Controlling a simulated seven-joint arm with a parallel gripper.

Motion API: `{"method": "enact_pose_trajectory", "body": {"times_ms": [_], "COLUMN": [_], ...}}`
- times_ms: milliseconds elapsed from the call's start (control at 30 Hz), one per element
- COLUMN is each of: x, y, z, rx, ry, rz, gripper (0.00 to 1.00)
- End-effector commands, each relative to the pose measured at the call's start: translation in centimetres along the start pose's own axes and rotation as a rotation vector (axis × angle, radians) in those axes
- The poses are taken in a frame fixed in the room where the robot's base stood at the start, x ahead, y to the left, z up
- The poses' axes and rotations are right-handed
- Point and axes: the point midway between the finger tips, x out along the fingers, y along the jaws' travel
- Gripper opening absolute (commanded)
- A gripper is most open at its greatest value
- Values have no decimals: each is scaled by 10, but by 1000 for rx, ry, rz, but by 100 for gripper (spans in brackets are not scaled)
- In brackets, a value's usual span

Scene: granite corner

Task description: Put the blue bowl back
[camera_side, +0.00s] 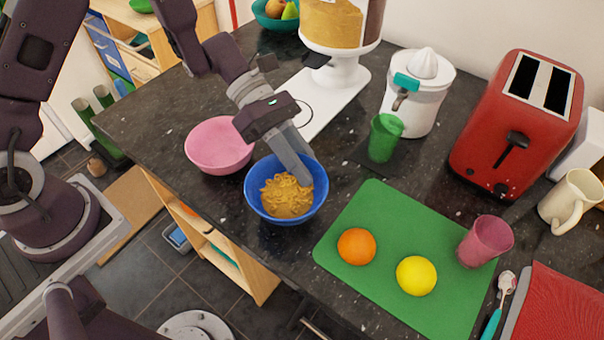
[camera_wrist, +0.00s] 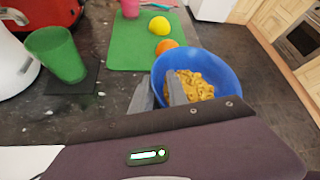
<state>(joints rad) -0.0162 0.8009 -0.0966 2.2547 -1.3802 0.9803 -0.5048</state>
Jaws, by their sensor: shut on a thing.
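The blue bowl (camera_side: 264,211) holds yellow noodles (camera_side: 287,196) and is upright at the front edge of the dark counter, between the pink bowl and the green board. It also shows in the wrist view (camera_wrist: 227,72). My gripper (camera_side: 303,176) is at the bowl's back right rim in the side view, its fingers pointing down. In the wrist view my gripper (camera_wrist: 160,92) has one finger inside the bowl and one outside, shut on the rim. I cannot tell whether the bowl's base touches the counter.
A pink bowl (camera_side: 219,146) stands just left of the blue bowl. A green board (camera_side: 352,284) with an orange (camera_side: 357,246), a lemon (camera_side: 416,275) and a pink cup (camera_side: 484,241) lies to the right. A green cup (camera_side: 384,138), juicer (camera_side: 416,92) and red toaster (camera_side: 515,125) stand behind.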

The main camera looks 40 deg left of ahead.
Motion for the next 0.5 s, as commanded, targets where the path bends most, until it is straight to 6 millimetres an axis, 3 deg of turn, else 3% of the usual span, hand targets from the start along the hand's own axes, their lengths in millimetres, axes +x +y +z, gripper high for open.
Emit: {"method": "enact_pose_trajectory", "body": {"times_ms": [100,433,467,500], "x": [9,11,11,11], "y": [6,8,8,8], "z": [-14,-17,-18,-18], "rx": [-2,1,1,1], "ry": [-1,-1,0,0], "rz": [-1,2,2,2], "gripper": [0,0,22,29]}}
